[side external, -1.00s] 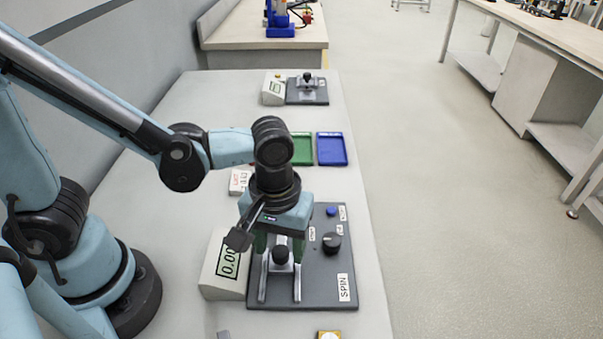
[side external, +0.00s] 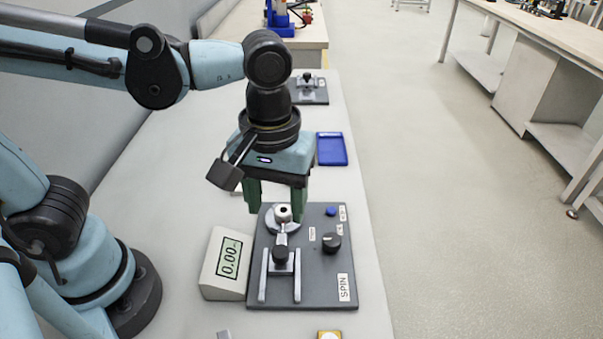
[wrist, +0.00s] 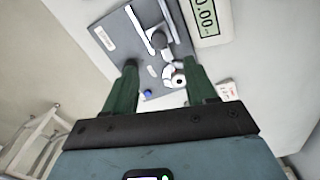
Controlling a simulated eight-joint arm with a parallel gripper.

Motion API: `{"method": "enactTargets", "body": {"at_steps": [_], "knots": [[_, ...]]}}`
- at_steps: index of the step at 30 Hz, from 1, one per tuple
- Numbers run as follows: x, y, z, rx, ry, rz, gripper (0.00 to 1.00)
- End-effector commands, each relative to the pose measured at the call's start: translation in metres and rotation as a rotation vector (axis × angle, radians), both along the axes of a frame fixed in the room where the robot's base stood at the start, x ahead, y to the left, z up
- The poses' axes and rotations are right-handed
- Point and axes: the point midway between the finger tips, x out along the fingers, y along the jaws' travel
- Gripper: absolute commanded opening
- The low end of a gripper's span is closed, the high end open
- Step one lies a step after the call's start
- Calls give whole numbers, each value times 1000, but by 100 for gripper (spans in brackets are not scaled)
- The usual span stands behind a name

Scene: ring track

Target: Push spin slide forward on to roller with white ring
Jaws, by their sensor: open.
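The spin station is a dark grey plate (side external: 318,285) labelled SPIN. Its slide has pale rails (side external: 265,279) and a black knob (side external: 281,256), with a pale arm pointing at the roller. The roller with the white ring (side external: 284,213) sits at the plate's far end. My gripper (side external: 277,207) is open and empty, raised above and around the roller's end with its green fingers pointing down. In the wrist view, the white ring (wrist: 178,80) shows between the spread fingers (wrist: 162,68), and the slide's black knob (wrist: 157,41) lies beyond them.
A display (side external: 228,262) reading 0.00 stands left of the plate. A black dial (side external: 331,243) and blue button (side external: 331,211) are on the plate's right. A blue tray (side external: 331,149) and another station (side external: 313,91) lie farther back.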

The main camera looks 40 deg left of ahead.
Motion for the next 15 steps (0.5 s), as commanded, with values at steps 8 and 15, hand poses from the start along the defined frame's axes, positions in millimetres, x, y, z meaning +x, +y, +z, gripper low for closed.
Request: {"method": "enactTargets", "body": {"at_steps": [8,15], "knots": [[0,0,20,0,0,0,56],[0,0,22,0,0,0,56]]}}
